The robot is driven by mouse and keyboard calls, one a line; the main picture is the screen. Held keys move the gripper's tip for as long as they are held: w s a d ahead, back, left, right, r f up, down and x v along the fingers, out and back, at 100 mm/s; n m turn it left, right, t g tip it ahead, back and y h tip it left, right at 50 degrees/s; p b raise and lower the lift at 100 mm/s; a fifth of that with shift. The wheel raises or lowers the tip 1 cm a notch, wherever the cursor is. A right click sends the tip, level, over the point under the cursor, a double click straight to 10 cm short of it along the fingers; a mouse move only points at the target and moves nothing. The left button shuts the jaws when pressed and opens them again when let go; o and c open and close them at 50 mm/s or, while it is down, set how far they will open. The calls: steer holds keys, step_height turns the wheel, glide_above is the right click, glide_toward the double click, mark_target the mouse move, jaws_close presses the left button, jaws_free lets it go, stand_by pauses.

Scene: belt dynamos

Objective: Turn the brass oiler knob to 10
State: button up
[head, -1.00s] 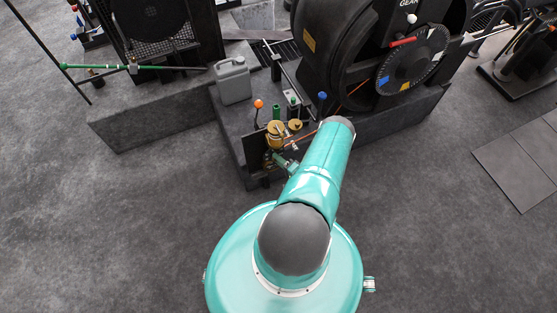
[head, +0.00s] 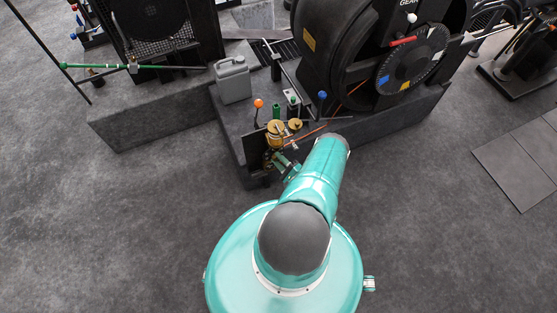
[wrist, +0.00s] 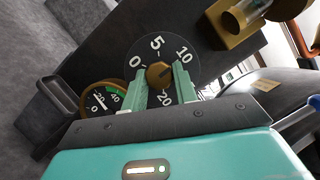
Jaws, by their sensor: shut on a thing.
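The brass oiler knob (wrist: 159,75) sits at the centre of a black dial (wrist: 140,55) marked 0, 5, 10 and 20 in the wrist view. My gripper (wrist: 161,71) has its two green fingers on either side of the knob, shut on it. A dark mark shows on the knob's right side, but its exact reading is too small to tell. In the head view my gripper (head: 284,168) is at the front of the brass oiler (head: 275,140), and the knob is hidden there.
A round gauge (wrist: 102,102) with a green band sits left of the dial. A brass-framed glass tube (wrist: 240,18) is at upper right. An orange-knobbed lever (head: 258,104) and a grey can (head: 232,80) stand near the oiler. Open floor lies at left.

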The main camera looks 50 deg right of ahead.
stand_by(0.3)
steer(key=o, duration=1)
steer(key=shift+c, duration=0.2)
steer(key=shift+r, duration=0.55)
step_height(320, 180, up, 2)
steer(key=shift+r, duration=0.2)
steer(key=s+a+r, duration=0.3)
steer(key=a+r, duration=0.1)
steer(key=r, duration=0.2)
steer(key=shift+s, duration=0.35)
steer(key=s+a+r, duration=0.3)
steer(key=s+a, duration=0.2)
steer(key=a, duration=0.1)
steer(key=shift+s+a+r, duration=0.2)
steer(key=shift+a+r, duration=0.05)
steer(key=shift+a, duration=0.05)
